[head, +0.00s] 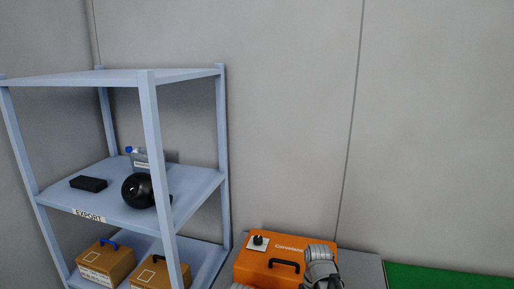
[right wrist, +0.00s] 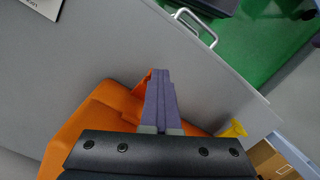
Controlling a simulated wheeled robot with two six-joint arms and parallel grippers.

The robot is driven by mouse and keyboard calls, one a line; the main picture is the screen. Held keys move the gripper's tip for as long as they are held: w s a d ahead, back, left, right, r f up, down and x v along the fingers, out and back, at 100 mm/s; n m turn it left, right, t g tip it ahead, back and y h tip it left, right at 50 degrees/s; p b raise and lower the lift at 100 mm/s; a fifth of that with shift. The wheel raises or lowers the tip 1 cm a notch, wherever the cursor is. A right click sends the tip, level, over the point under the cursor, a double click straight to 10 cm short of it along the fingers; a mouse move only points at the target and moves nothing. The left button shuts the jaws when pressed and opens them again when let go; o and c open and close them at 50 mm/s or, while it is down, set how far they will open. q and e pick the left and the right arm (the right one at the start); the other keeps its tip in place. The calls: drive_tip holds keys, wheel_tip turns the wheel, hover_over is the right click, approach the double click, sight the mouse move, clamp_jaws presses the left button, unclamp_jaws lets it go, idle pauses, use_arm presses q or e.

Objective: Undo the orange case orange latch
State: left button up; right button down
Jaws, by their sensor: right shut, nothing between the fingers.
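The orange case (head: 262,270) sits on a grey surface at the bottom of the head view. It has a black handle and a black knob on a white plate on top. My right arm is over its right end in the head view, hiding that part. In the right wrist view my right gripper (right wrist: 158,75) is shut and empty, its fingers over the edge of the orange case (right wrist: 85,120). A small orange piece (right wrist: 143,82) shows beside the fingers; I cannot tell if it is the latch. My left gripper's fingers do not show.
A blue-grey shelf rack (head: 150,130) stands at the left, with a black ball (head: 138,190), a black box (head: 88,183) and cardboard boxes (head: 106,262). A green area (head: 450,279) lies right of the grey surface. A metal handle (right wrist: 195,22) and a yellow thing (right wrist: 233,129) show in the wrist view.

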drive_tip(key=shift+t, duration=0.7)
drive_tip(key=w+r+p, duration=0.1)
drive_tip(key=w+d+r+p, duration=0.1)
drive_tip(key=w+r, duration=0.1)
drive_tip(key=shift+w+p, duration=0.2)
drive_tip(key=shift+p, duration=0.1)
drive_tip(key=shift+w+r+p, duration=0.4)
drive_tip(key=shift+r+p, duration=0.1)
drive_tip(key=shift+p, duration=0.4)
drive_tip(key=shift+r+p, duration=0.3)
drive_tip(key=shift+p, duration=0.05)
drive_tip(key=shift+s+a+r+p, duration=0.1)
drive_tip(key=shift+s+r+p, duration=0.1)
drive_tip(key=shift+r+p, duration=0.4)
drive_tip(key=shift+s+a+r+p, duration=0.1)
drive_tip(key=shift+s+r+p, duration=0.1)
drive_tip(key=shift+r+p, duration=0.35)
drive_tip(key=shift+s, duration=0.1)
drive_tip(key=s+a+n+h, duration=0.1)
drive_tip(key=s+a, duration=0.9)
drive_tip(key=s, duration=0.3)
drive_tip(key=shift+s, duration=0.3)
